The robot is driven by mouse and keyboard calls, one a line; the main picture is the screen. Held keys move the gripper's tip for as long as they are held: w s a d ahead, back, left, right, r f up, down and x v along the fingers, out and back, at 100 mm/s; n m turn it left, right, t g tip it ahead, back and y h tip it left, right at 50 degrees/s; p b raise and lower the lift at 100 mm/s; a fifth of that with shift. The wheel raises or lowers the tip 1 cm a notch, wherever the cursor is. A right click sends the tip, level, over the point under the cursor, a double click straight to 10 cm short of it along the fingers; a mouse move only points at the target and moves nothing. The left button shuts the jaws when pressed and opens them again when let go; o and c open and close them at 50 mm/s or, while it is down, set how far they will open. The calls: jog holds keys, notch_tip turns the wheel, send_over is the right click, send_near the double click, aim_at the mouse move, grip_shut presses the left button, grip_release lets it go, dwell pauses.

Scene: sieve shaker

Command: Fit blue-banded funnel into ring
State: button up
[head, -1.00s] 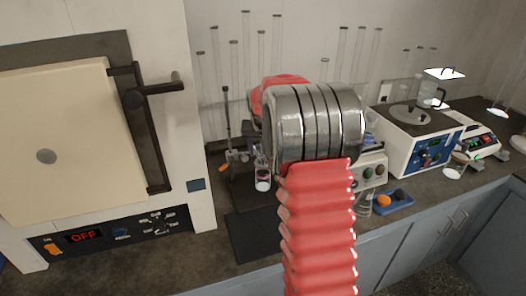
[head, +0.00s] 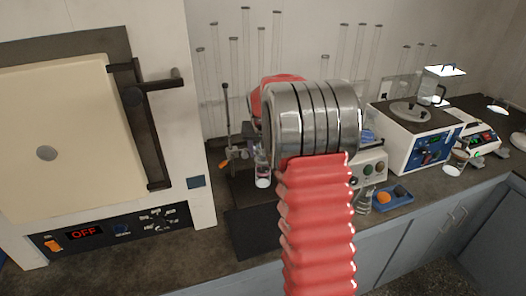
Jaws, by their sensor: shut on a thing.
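My arm, in a red ribbed sleeve with a grey metal joint, fills the middle of the head view and hides my gripper. I cannot make out the blue-banded funnel or what the jaws hold. A dark upright stand rod (head: 227,115) with an orange knob (head: 225,164) stands left of my arm. The ring itself cannot be made out. A small clear vessel with a pinkish label (head: 263,174) stands beside the stand, close to my arm's left edge.
A large furnace (head: 60,140) with its door shut stands at the left. At the right are a white instrument (head: 420,145), a blue tray (head: 393,201) with an orange item, and a glass flask (head: 365,202). Tall glass tubes (head: 245,60) line the back wall. The front bench strip is clear.

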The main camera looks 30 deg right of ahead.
jog(key=shift+f, duration=0.25)
dwell(0.3)
jog(key=o, duration=1.1)
jog(key=shift+o, duration=0.2)
jog(key=shift+r, duration=3)
